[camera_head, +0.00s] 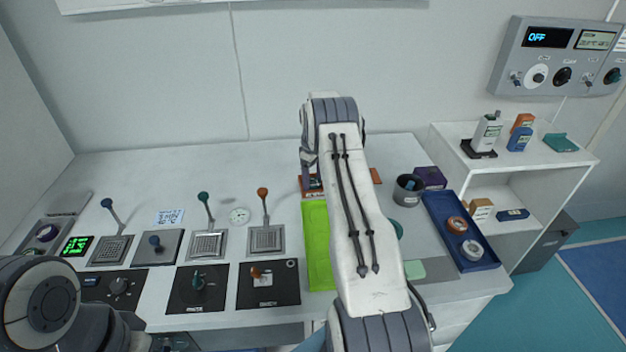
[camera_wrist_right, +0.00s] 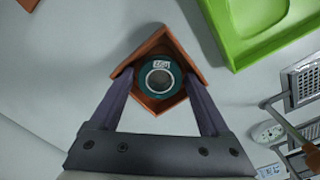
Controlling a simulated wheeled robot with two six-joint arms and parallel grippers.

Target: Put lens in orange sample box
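The orange sample box (camera_wrist_right: 150,48) is in the middle of the right wrist view, turned like a diamond. The lens (camera_wrist_right: 160,78), a dark teal ring with a pale label, sits within the box's outline. My right gripper (camera_wrist_right: 159,72) has its two fingers apart, one on each side of the lens, over the box's left and right corners. A thin gap seems to show between each fingertip and the lens. In the head view the orange box (camera_head: 308,192) is partly hidden by my right arm. My left arm is at the lower left; its gripper is out of view.
A lime green tray (camera_head: 316,245) lies just in front of the box. Lever switches (camera_head: 207,243) stand to the left. A dark cup (camera_head: 408,190), a purple box (camera_head: 430,177) and a blue tray (camera_head: 481,262) are to the right. The table's back left is clear.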

